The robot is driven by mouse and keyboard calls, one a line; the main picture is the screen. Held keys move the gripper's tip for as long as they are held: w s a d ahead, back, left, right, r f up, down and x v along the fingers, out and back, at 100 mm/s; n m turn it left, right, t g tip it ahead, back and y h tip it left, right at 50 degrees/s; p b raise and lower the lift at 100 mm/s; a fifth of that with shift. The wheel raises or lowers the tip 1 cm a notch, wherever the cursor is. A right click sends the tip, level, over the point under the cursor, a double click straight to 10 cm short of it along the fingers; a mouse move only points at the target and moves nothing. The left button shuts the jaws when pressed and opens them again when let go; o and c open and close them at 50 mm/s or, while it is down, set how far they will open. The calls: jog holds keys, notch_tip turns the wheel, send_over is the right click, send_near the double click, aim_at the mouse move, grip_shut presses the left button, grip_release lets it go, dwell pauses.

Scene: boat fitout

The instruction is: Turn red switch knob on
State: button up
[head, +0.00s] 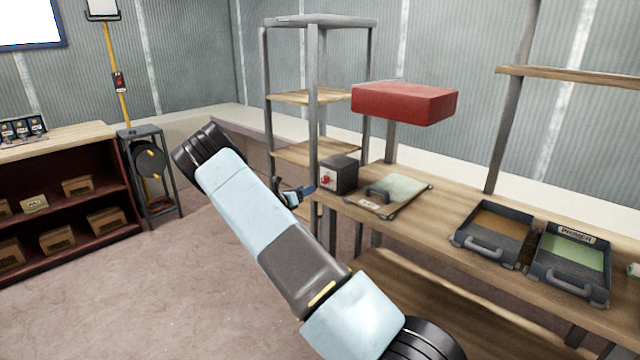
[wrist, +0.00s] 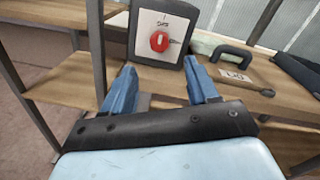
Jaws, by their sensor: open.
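The red switch knob (wrist: 159,41) sits on the white plate of a dark switch box (head: 340,174). In the head view the knob (head: 327,180) is small, on the box's left-facing side. In the wrist view the knob's pale mark looks roughly upright, and markings are printed above and to the right, too small to read surely. My gripper (wrist: 163,88) is open with blue fingers apart and nothing between them. It is just short of the box, with the knob ahead, centred between the fingers and above them in the picture. In the head view my gripper (head: 304,193) is partly hidden by my arm.
The box stands on a wooden workbench (head: 450,213) beside a handled tray (head: 400,188). Two more trays (head: 492,232) (head: 570,262) are farther right. A red block-shaped hood (head: 404,102) hangs above the bench. A metal shelf frame (head: 313,100) rises close to the box and my gripper.

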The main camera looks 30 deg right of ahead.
aim_at(324, 180)
jog(key=x, duration=1)
jog(key=shift+w+d, duration=0.1)
jog(key=shift+d, duration=0.3)
